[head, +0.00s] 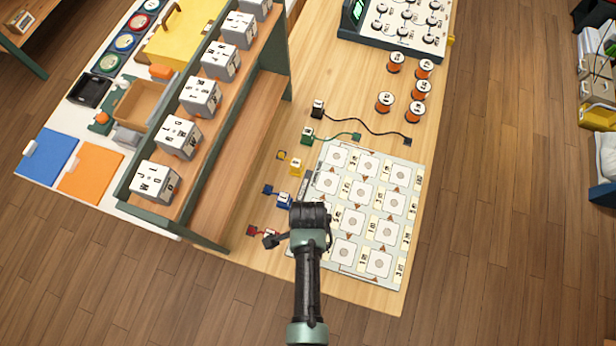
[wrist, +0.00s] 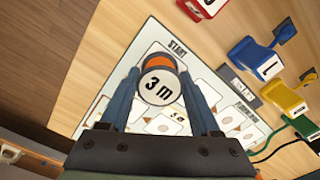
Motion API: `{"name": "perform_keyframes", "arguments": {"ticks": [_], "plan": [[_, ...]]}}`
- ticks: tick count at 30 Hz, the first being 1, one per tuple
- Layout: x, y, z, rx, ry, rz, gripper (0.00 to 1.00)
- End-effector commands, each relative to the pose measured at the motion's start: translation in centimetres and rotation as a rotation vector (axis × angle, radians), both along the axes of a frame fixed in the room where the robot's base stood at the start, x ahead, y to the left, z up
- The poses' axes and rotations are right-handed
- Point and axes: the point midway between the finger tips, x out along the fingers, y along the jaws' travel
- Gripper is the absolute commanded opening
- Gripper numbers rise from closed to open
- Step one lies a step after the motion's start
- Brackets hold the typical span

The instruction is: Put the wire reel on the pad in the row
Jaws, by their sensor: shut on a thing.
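In the head view, my wrist covers the gripper and the held reel. The pale board (head: 345,277) carries rows of square pads with round marks, such as one pad (head: 379,263) at the near right. Small length labels stand beside the pads. I cannot tell whether the reel touches the board.
Several other orange reels (head: 385,102) stand beyond the board. Blue (head: 284,200), yellow (head: 296,167) and green (head: 307,136) plugs with cords lie along its left side. A red plug (wrist: 208,5) shows in the wrist view. A shelf with white-faced boxes (head: 178,137) stands left.

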Motion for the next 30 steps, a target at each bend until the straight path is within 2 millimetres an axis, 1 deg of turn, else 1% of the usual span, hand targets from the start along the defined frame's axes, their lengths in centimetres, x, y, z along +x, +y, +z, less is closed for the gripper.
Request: {"name": "perform_keyframes", "arguments": {"ticks": [5,6,8,9,11,19,23,26,30], "plan": [[0.0,0.0,-0.3,0.000,0.000,0.000,0.03],[0.0,0.0,-0.4,0.000,0.001,0.000,0.65],[0.0,0.0,-0.3,0.000,0.001,0.000,0.76],[0.0,0.0,-0.3,0.000,0.001,0.000,0.83],[0.0,0.0,-0.3,0.000,0.001,0.000,0.93],[0.0,0.0,-0.2,0.000,0.001,0.000,0.93],[0.0,0.0,0.4,0.000,0.000,0.000,0.93],[0.0,0.0,1.5,0.001,-0.002,0.000,0.93],[0.1,0.0,4.1,0.000,-0.003,0.000,0.93]]}}
